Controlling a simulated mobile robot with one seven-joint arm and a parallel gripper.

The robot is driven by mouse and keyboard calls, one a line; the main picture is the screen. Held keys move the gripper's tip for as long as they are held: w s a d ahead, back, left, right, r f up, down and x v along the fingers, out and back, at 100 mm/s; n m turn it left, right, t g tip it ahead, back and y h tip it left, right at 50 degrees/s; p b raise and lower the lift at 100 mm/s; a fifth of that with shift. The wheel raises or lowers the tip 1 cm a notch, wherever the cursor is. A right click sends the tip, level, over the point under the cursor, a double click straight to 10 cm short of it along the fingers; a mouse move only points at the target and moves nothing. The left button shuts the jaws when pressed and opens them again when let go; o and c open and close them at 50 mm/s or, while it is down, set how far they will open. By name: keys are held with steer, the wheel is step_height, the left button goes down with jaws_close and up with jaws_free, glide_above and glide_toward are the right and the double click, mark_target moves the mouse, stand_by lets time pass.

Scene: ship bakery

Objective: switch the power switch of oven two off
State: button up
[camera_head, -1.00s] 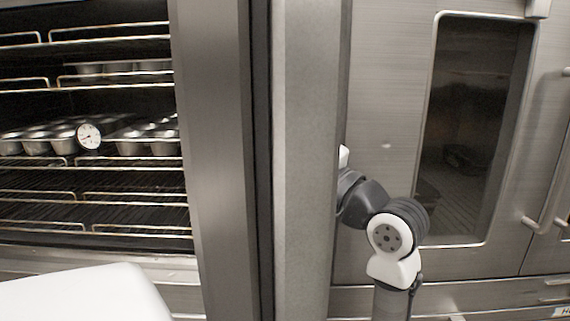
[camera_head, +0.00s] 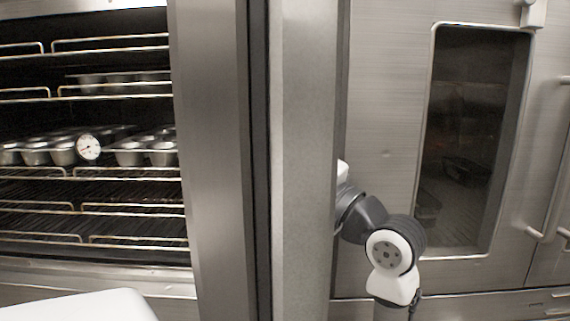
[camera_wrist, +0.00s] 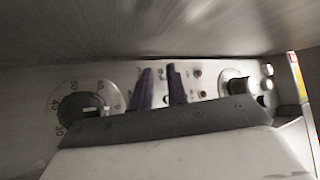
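In the wrist view my gripper (camera_wrist: 161,85) shows as two dark purple fingers standing a small gap apart, with nothing seen between them. They are in front of a light control panel (camera_wrist: 125,75). A large numbered dial (camera_wrist: 85,105) is to their left, partly hidden by my gripper body. A dark knob (camera_wrist: 236,86) is to their right. Small dark-and-brown controls (camera_wrist: 198,73) lie just right of the fingers; which one is the power switch I cannot tell. Whether the fingers touch the panel is unclear. The head view does not show my gripper; the grey post hides the arm's far part.
In the head view an open oven (camera_head: 180,230) at left holds wire racks, metal tins (camera_head: 130,153) and a round gauge (camera_head: 88,147). A wide grey post (camera_head: 303,160) stands mid-picture. A steel door (camera_head: 385,100) with a dark window (camera_head: 470,130) is at right.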

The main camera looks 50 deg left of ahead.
steer(key=b+v, duration=0.3)
steer(key=v, duration=1)
steer(key=shift+d+f+b, duration=0.15)
steer(key=shift+d+b, duration=0.2)
steer(key=shift+w, duration=0.15)
